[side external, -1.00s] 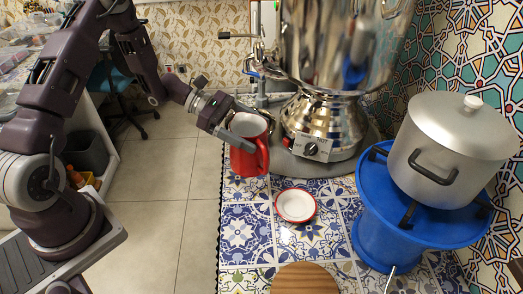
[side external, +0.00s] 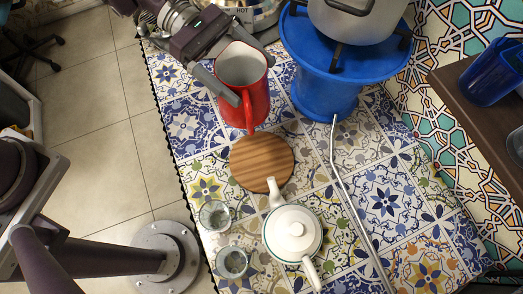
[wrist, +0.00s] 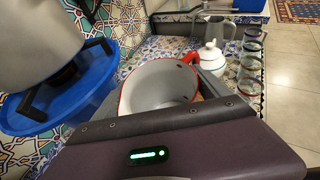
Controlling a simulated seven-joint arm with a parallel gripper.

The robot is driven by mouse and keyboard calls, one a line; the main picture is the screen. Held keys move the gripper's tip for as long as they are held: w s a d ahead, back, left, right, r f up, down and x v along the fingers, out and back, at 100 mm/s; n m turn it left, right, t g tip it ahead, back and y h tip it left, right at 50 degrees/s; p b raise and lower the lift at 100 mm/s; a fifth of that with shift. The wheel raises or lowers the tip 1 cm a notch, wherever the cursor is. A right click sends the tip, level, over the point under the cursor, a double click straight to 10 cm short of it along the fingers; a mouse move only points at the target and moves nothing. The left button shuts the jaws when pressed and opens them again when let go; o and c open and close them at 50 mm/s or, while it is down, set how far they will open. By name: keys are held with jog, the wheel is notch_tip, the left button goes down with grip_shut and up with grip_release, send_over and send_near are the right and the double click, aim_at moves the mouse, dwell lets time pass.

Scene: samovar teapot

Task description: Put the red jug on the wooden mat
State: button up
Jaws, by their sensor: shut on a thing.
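The red jug (side external: 258,103) has a grey-white inside and a red handle. My gripper (side external: 232,75) is shut on the jug near its rim. In the side view the jug appears just behind the round wooden mat (side external: 262,162), its lower end close to the mat's far edge. I cannot tell how high it is above the tiles. In the wrist view the jug's open mouth (wrist: 160,88) is between the fingers, and the jug hides most of the mat.
A blue stool (side external: 330,75) with a metal pot stands right of the jug. A white teapot (side external: 292,232) and two glasses (side external: 215,215) are in front of the mat. A thin metal tube (side external: 350,205) runs from the stool across the tiles. The tiled counter's left edge is near.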

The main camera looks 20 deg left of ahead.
jog(key=s+d+m+g, duration=0.2)
jog(key=s+d+g, duration=0.1)
jog(key=s+d, duration=0.4)
notch_tip(320, 180, down, 9)
jog(key=shift+w+a+f+y, duration=0.15)
jog(key=shift+a+f+y, duration=0.05)
jog(key=shift+y, duration=0.2)
jog(key=shift+f, duration=0.1)
